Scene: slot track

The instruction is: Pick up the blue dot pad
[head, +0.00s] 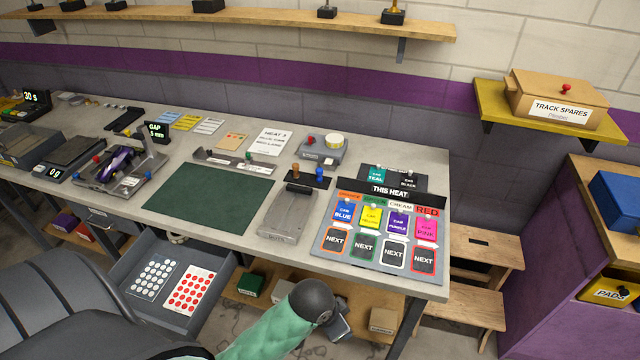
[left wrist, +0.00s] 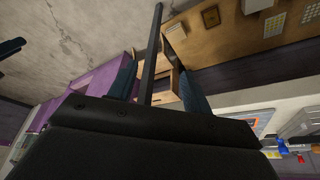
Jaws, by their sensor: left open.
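No pad with clearly blue dots shows. In the head view, the open drawer (head: 190,320) under the bench holds a sheet of pale dots (head: 155,279), whose colour I cannot tell for sure, and a white sheet with red dots (head: 193,290). My left gripper (head: 341,326) is low in front of the bench, right of the drawer and apart from both sheets. It is small and partly hidden behind the arm's dark joint. It is open, and I see nothing held. The left wrist view is mostly filled by a dark body. My right gripper is not in view.
The bench top holds a green mat (head: 208,198), a grey metal block (head: 289,214) and a card board (head: 375,262). Below are a shelf with small boxes (head: 250,284) and, right, a wooden step stool (head: 478,245). A yellow PADS bin (head: 606,291) sits in the right cabinet.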

